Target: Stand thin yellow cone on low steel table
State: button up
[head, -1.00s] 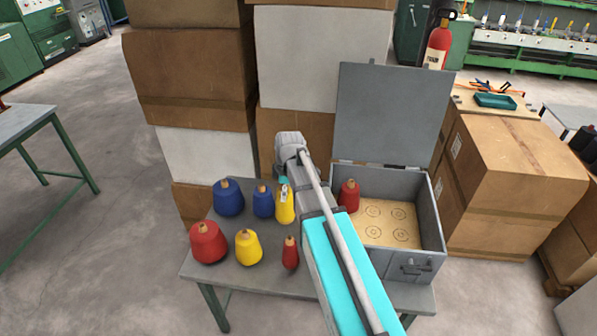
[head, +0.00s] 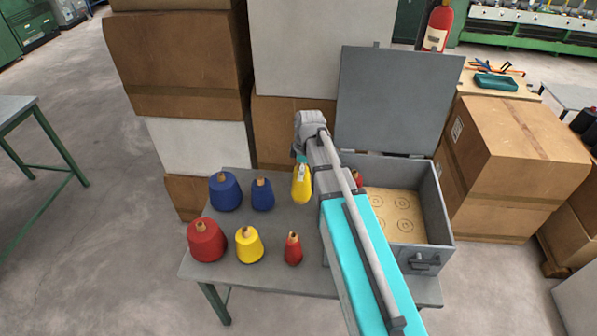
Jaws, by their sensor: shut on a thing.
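The thin yellow cone (head: 302,187) hangs upright, or close to it, to the right of the blue cones. My gripper (head: 303,168) is shut on its top, and my arm partly hides the fingers. The cone appears to be clear of the grey steel table (head: 222,268), though the gap beneath it is hard to judge. A wider yellow cone (head: 249,246) stands on the table's front part.
Two blue cones (head: 225,193), a large red cone (head: 206,241) and a thin red cone (head: 293,250) stand on the table. An open grey metal case (head: 437,212) stands at right, a red cone (head: 358,178) inside mostly hidden. Stacked boxes (head: 180,65) rise behind.

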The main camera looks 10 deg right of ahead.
jog(key=w+d+f+b, duration=0.3)
jog(key=w+f+b, duration=1.1)
jog(key=f+b, duration=0.1)
jog(key=shift+w, duration=0.1)
dwell(0.3)
notch_tip(320, 180, down, 9)
jog(key=b, duration=0.9)
jog(key=shift+f+b, duration=0.35)
dwell(0.8)
jog(key=o, duration=1.2)
jog(key=shift+o, duration=0.2)
jog(key=shift+r, duration=0.1)
